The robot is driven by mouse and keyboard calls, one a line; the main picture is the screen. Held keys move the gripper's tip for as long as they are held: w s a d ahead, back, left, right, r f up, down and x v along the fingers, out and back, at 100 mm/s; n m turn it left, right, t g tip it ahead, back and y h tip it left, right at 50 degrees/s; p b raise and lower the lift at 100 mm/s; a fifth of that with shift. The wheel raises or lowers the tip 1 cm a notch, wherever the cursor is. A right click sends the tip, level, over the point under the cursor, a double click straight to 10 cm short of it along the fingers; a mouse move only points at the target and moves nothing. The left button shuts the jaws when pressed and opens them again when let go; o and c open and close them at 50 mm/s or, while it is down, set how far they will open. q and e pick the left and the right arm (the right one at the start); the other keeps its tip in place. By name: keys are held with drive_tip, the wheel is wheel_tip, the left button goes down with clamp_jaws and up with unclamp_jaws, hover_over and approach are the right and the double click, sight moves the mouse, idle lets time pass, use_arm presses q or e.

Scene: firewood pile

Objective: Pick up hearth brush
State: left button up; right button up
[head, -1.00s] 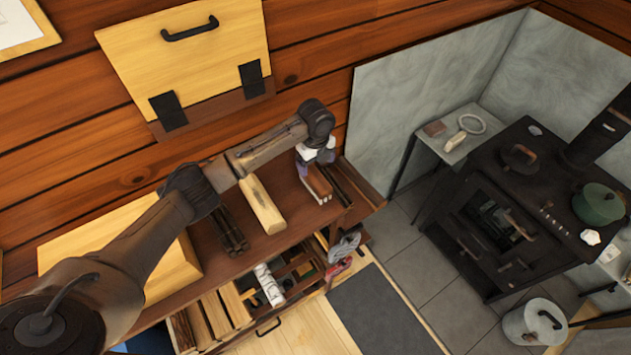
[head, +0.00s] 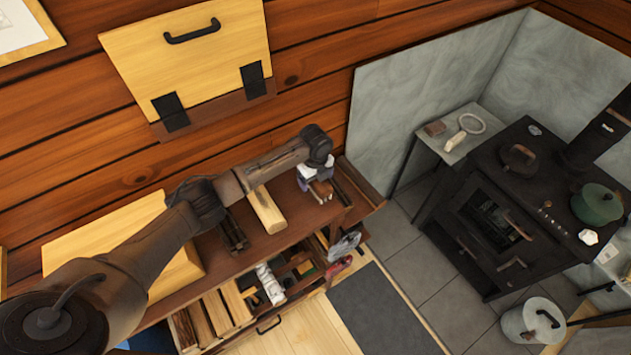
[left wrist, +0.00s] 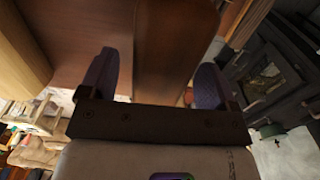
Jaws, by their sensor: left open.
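The hearth brush, a brown wooden piece with a pale fringed edge (head: 321,192), lies on the shelf top near its right end. My left gripper (head: 313,178) is right over it, pointing down, and hides much of it. In the left wrist view the open fingers of the left gripper (left wrist: 155,75) stand on either side of a brown wooden piece (left wrist: 172,45), which appears to be the brush. I cannot tell whether the fingers touch it. My right gripper is not in view.
A split log (head: 266,211) and dark sticks (head: 232,236) lie left of the brush on the shelf top (head: 295,228). The open drawer (head: 268,326) below holds wood and tools. The plank wall is close behind. A stove (head: 490,225) stands at right.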

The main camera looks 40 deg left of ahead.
use_arm(q)
drive_tip(key=c, duration=1.1)
drive_tip(key=shift+r, duration=0.15)
drive_tip(key=shift+r, duration=0.65)
drive_tip(key=r, duration=0.3)
drive_tip(key=shift+d+b, duration=0.25)
drive_tip(key=shift+b, duration=0.15)
drive_tip(key=d+r, duration=0.2)
drive_tip(key=d, duration=0.1)
drive_tip(key=d+r, duration=0.2)
drive_tip(key=d, duration=0.2)
drive_tip(key=d+r+b, duration=0.1)
drive_tip(key=d+r, duration=0.1)
drive_tip(key=d, duration=0.2)
drive_tip(key=shift+w+d+r, duration=0.1)
drive_tip(key=shift+d+r, duration=0.05)
drive_tip(key=shift+r, duration=0.1)
